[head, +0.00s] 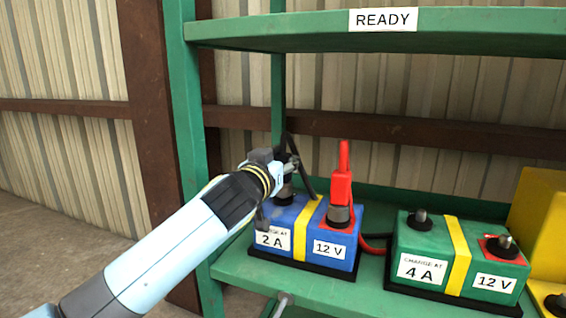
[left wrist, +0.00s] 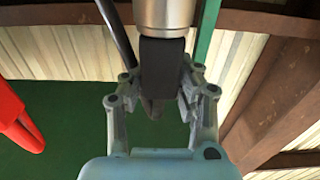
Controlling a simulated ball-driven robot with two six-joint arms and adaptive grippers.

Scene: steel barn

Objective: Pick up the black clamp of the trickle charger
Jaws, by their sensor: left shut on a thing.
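The black clamp (left wrist: 161,62) sits between the fingers of my left gripper (head: 288,165) in the left wrist view, and the fingers are shut on it. In the head view the gripper hides most of the clamp. The clamp is at the left post (head: 284,190) of the blue battery (head: 286,214), and its end meets the silver post (left wrist: 165,12) in the left wrist view. A black cable (head: 304,172) loops beside the gripper. The red clamp (head: 342,178) stands upright on the blue battery's right post. My right gripper is not in view.
A green battery (head: 455,249) with bare posts stands to the right on the green shelf (head: 352,291). A yellow object (head: 540,215) is at the far right. The upper shelf (head: 300,30) with a READY label hangs above. A green upright (head: 190,150) is behind my arm.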

